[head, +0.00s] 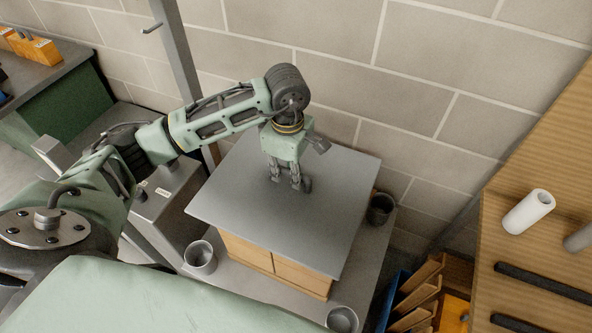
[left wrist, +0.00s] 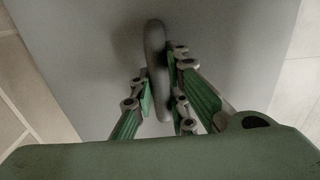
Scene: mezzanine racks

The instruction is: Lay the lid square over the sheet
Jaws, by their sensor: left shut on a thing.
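The lid (head: 235,195) is a flat grey panel with a dark bar handle (left wrist: 155,60) in its middle. My left gripper (head: 288,186) reaches down from above and is shut on that handle, with a finger on each side of it in the left wrist view. The lid is roughly level over a pale wooden box (head: 275,270), whose front shows below the lid's front edge. It overhangs the box more at the left corner than at the right. I cannot tell whether it touches what is under it. No sheet is visible; the lid hides the box top. My right gripper is not in view.
Grey cups stand at the left (head: 200,259), front (head: 342,321) and right (head: 381,209) of the box on a grey table (head: 240,283). A grey labelled case (head: 165,215) is at the left. A block wall (head: 330,55) stands close behind. A wooden shelf (head: 540,260) holds a white roll (head: 528,211).

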